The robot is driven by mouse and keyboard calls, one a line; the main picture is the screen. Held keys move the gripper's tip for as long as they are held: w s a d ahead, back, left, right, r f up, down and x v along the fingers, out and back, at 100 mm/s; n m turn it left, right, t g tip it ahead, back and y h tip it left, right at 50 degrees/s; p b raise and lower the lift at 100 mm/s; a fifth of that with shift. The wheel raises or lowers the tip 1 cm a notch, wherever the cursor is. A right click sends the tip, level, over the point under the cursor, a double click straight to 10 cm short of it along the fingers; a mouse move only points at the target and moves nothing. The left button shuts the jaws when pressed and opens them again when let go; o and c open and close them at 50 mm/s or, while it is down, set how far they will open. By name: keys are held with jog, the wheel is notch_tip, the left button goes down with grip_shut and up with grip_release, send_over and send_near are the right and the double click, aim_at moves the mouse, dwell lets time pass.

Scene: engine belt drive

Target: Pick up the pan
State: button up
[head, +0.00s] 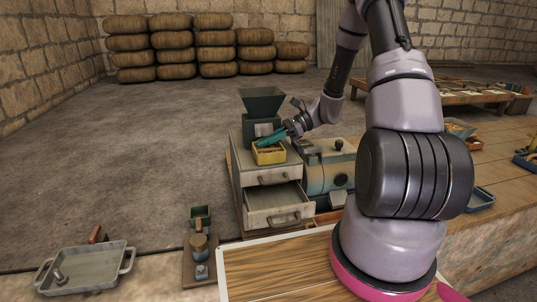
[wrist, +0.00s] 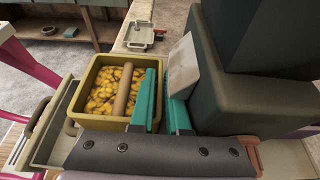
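A grey metal pan (head: 88,270) with a loop handle at each end sits at the lower left in the head view, with a small metal piece in it. It appears small at the top of the wrist view (wrist: 138,36). My gripper (head: 274,138) is far from it, over the drawer cabinet. In the wrist view my gripper's teal fingers (wrist: 164,98) are apart, with a gap and nothing clearly held between them. They are beside the right wall of a yellow box (wrist: 85,120) of yellow pieces with a wooden bar across it. Contact with the box cannot be told.
A dark green hopper (head: 263,104) stands close beside my gripper on the cabinet (head: 262,178), whose lower drawer (head: 278,208) is pulled out. A blue-grey machine (head: 330,170) is to the right. A small board with a tool (head: 198,250) lies near the pan.

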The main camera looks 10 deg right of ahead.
jog(key=shift+c, duration=0.3)
grip_shut()
jog(key=shift+r, duration=0.1)
dwell(1.2)
